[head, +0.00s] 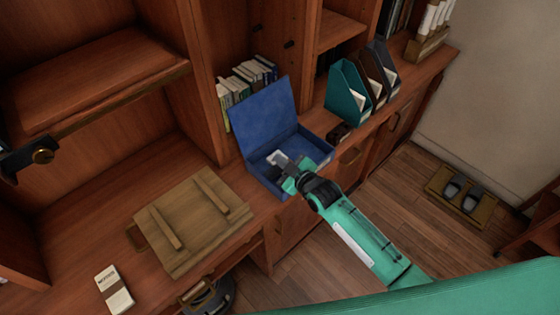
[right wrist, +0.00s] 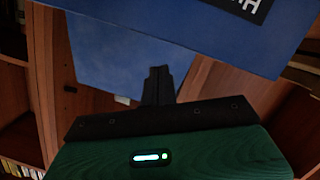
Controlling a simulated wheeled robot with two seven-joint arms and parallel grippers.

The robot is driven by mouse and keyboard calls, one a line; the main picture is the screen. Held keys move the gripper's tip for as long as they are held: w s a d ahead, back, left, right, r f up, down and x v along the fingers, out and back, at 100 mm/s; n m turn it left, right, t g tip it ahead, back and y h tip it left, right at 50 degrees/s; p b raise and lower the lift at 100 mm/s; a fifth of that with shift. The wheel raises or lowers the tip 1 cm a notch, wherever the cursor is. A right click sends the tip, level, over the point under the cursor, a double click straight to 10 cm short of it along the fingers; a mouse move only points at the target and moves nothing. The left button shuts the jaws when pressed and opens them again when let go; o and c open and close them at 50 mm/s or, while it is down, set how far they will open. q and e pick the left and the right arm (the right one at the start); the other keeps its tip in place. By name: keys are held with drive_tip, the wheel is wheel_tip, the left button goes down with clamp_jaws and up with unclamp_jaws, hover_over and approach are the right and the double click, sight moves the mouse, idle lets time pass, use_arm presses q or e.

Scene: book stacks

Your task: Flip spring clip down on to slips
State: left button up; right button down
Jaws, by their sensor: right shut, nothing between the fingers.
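A blue box file (head: 262,122) stands open on the wooden counter, its lid raised at the back. My right gripper (head: 287,163) reaches over the file's front edge into its tray, with its fingers shut and empty. A small pale piece (head: 275,157) shows at the fingertips; I cannot tell whether it is the slips or the spring clip, nor whether the fingers touch it. In the right wrist view, the dark fingers (right wrist: 158,84) are together in front of blue file surfaces (right wrist: 200,28), one with a partly seen dark label. No clip shows clearly there. My left gripper is not in view.
A wooden board with two battens (head: 190,220) lies left of the file, and a cream box (head: 113,290) is at the front left. Books (head: 245,82) stand behind the file. Magazine files (head: 348,95) and a small dark object (head: 340,132) are to its right.

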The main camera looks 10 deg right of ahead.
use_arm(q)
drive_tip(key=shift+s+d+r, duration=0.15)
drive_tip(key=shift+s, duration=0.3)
use_arm(e)
drive_tip(key=s+d+r, duration=0.6)
drive_tip(key=s, duration=0.1)
drive_tip(key=shift+s+d, duration=0.2)
drive_tip(key=shift+d, duration=0.05)
drive_tip(key=shift+r, duration=0.1)
